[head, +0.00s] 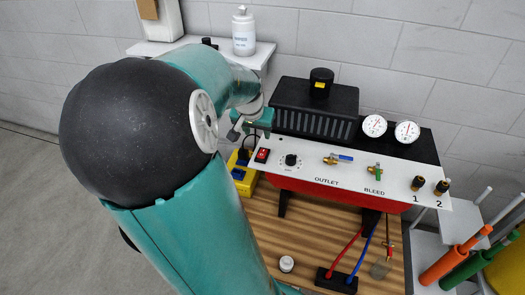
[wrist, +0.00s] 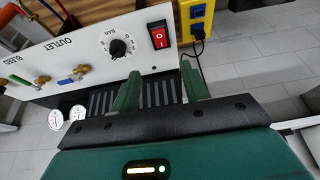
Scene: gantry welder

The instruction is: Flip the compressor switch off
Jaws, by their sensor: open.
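The compressor switch (head: 262,155) is a red rocker in a dark frame at the left end of the compressor's white panel (head: 325,180). In the wrist view the switch (wrist: 158,35) shows white marks on its red face; I cannot tell for sure which side is pressed. My gripper (head: 250,124) is at the panel's upper left edge, just above the switch in the head view. In the wrist view my gripper's two green fingers (wrist: 160,72) are apart, with nothing between them. The switch lies beyond the fingertips, roughly in line with the gap, and appears untouched.
A black knob (head: 291,160) sits right of the switch, then the outlet and bleed valves. Two gauges (head: 390,129) stand behind the panel. A yellow outlet box (head: 243,178) with a plugged cord is at the left. A white bottle (head: 243,32) stands on a shelf.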

